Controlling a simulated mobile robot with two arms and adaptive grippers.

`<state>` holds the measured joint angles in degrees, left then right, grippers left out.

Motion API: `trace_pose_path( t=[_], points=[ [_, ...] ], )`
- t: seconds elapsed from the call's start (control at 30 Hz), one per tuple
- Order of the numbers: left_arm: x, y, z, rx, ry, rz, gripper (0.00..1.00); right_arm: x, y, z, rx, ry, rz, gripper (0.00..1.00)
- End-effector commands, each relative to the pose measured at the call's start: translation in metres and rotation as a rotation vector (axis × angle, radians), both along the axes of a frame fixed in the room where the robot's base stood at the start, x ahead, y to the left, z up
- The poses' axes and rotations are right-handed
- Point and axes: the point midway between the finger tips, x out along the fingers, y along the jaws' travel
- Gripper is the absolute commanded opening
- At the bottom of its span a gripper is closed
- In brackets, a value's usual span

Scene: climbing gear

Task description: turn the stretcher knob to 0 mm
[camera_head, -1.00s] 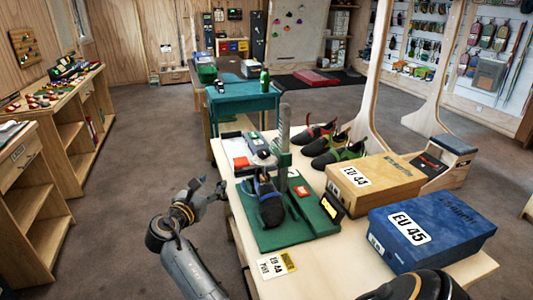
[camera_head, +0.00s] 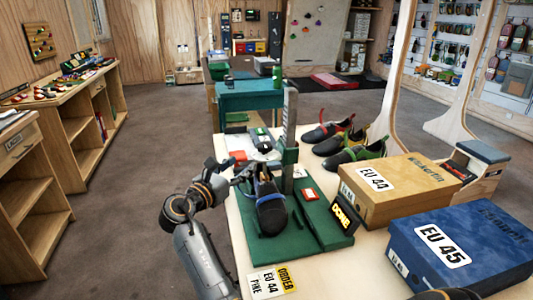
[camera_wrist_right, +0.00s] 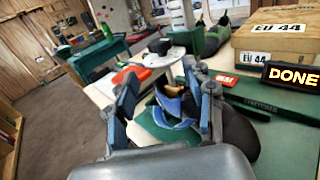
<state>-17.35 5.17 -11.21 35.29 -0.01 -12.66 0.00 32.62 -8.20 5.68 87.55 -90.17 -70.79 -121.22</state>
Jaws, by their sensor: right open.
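The shoe stretcher is a green base (camera_head: 300,235) on the pale table, with a tall grey post (camera_head: 290,125). A dark shoe with blue inside (camera_head: 271,212) stands on it. A small display (camera_wrist_right: 294,75) reads DONE in orange. A pale round disc (camera_wrist_right: 181,37) shows behind the shoe, near the post; I cannot tell whether it is the knob. No knob scale is readable. My right gripper (camera_head: 243,174) is at the upper left of the shoe. In the right wrist view its open fingers (camera_wrist_right: 163,80) straddle the shoe's opening; contact is unclear. My left gripper is out of view.
Boxes marked EU 44 (camera_head: 400,192) and EU 45 (camera_head: 462,243) stand to the right of the stretcher. Several climbing shoes (camera_head: 345,145) lie behind it. An order card (camera_head: 270,283) lies in front. Open floor (camera_head: 110,220) is to the left.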

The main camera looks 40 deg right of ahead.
Motion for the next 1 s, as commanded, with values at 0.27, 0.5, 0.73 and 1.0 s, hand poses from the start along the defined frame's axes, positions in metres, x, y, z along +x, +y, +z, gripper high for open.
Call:
trace_pose_path(
  t=[0.27,0.5,0.73,1.0],
  points=[
    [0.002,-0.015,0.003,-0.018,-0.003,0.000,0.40,0.012,-0.042,0.002,-0.002,-0.002,-0.003,0.53],
    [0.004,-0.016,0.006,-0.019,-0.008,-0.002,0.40,0.026,-0.091,0.001,-0.001,0.000,-0.002,0.53],
    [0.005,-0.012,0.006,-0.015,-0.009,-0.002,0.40,0.035,-0.121,0.001,-0.001,-0.001,0.000,0.53],
    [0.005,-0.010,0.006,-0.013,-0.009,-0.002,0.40,0.038,-0.131,0.000,0.001,-0.002,0.000,0.53]
  ],
)
